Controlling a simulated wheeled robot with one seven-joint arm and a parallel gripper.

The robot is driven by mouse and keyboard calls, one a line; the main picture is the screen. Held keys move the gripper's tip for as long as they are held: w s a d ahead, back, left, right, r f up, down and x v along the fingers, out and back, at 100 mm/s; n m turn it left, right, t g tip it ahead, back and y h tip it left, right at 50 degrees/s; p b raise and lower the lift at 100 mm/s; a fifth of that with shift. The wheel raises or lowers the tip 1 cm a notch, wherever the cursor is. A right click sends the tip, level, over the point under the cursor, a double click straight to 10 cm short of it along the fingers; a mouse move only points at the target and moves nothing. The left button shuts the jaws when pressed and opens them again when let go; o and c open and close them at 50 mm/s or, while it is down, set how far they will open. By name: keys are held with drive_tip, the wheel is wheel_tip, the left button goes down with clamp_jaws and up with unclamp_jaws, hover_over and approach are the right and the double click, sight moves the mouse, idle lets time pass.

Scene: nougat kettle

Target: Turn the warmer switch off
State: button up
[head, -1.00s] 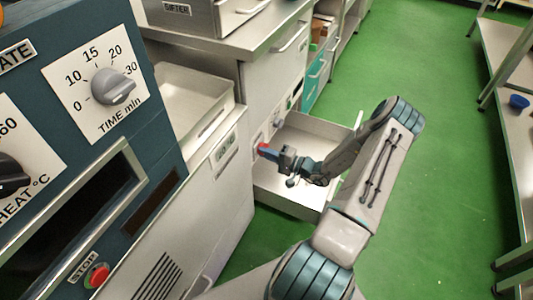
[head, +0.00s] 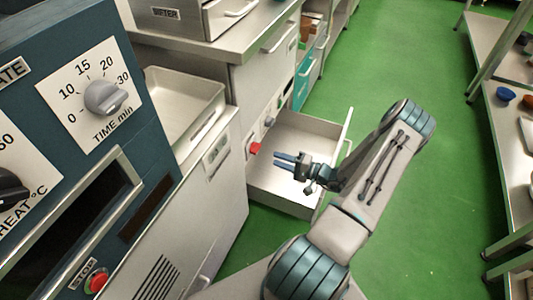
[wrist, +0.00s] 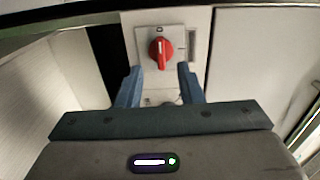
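The warmer switch is a red rotary knob (head: 255,148) on the front of the grey cabinet. In the wrist view the red knob (wrist: 161,53) sits on a pale square plate, its white pointer line near upright. The marks on the plate are too small to read. My gripper (head: 277,160) is open and empty, to the right of the knob and apart from it. In the wrist view its two blue fingers (wrist: 159,72) are spread below and to either side of the knob, with nothing between them.
An open metal drawer (head: 272,195) juts out below my gripper. An oven with a time dial (head: 105,97) and a red stop button (head: 97,281) stands at the left. A shelf table (head: 512,150) is at the right. Green floor between is clear.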

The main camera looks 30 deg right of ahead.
drive_tip(key=v, duration=0.5)
drive_tip(key=shift+s, duration=0.1)
idle(0.3)
drive_tip(key=s+a+r+n+g+p, duration=0.15)
drive_tip(key=a+r+g+p, duration=0.3)
drive_tip(key=r, duration=0.55)
drive_tip(key=a+r+n+g+h+p, duration=0.1)
drive_tip(key=a+r+n+g+p, duration=0.35)
drive_tip(key=r, duration=0.55)
drive_tip(key=s+a+r+n+g+p, duration=0.1)
drive_tip(key=a+r+g+p, duration=0.35)
drive_tip(key=a+r, duration=0.35)
drive_tip(key=s+a+r+n+h+p, duration=0.1)
drive_tip(key=s+a+r+h+p, duration=0.1)
drive_tip(key=r, duration=0.8)
drive_tip(key=s+a+r+n+t+h+p, duration=0.1)
drive_tip(key=s+a+r+h+p, duration=0.1)
drive_tip(key=s+r+h+p, duration=0.2)
drive_tip(key=s+a+r+n+t+h+p, duration=0.1)
drive_tip(key=s+r+h+p, duration=0.3)
drive_tip(key=r, duration=1.2)
drive_tip(key=a+p, duration=0.1)
drive_tip(key=p, duration=0.2)
drive_tip(key=shift+s, duration=0.4)
drive_tip(key=shift+r, duration=0.1)
